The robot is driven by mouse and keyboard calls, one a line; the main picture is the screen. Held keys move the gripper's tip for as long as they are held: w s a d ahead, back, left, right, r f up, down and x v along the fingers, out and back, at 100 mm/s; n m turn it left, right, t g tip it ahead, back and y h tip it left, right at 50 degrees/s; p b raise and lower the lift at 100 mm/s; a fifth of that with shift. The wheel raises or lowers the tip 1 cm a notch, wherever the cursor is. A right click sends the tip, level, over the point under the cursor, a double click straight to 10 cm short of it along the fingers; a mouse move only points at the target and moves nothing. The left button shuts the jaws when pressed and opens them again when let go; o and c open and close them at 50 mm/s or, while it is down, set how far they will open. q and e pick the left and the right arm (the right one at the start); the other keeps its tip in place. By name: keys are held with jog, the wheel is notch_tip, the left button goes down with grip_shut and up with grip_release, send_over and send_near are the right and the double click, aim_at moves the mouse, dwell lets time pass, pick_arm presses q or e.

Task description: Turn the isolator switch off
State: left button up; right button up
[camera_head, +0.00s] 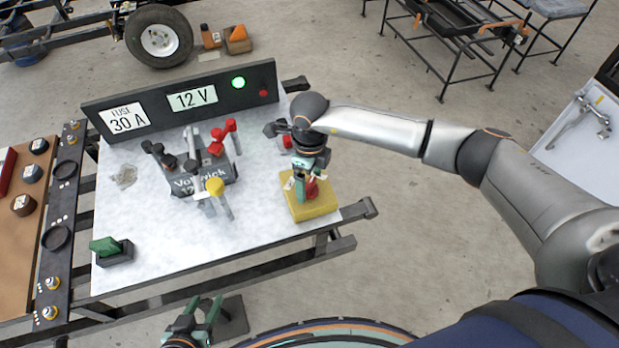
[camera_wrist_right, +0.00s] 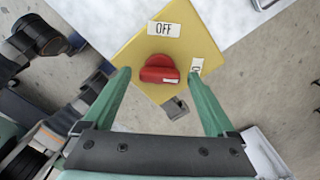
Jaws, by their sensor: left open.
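The isolator switch is a yellow box (camera_head: 318,209) with a red knob (camera_head: 312,188), at the right front corner of the white-grey table top. In the right wrist view the box (camera_wrist_right: 200,35) carries an OFF label (camera_wrist_right: 164,29) above the red knob (camera_wrist_right: 160,69) and a partly hidden label (camera_wrist_right: 196,66) at its right. The knob's bar lies roughly sideways. My right gripper (camera_head: 303,184) is over the box, fingers open on either side of the knob with visible gaps. My left gripper (camera_head: 203,309) is open and empty, below the table's front edge.
A dark battery-like block (camera_head: 203,180) with red, black and yellow clamps stands mid-table. Behind it, a panel (camera_head: 182,101) shows a lit green lamp (camera_head: 238,82). A green part in a black holder (camera_head: 113,250) sits front left. The table front between is clear.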

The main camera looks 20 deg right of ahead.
jog(key=c, duration=1.3)
jog(key=shift+o, duration=0.2)
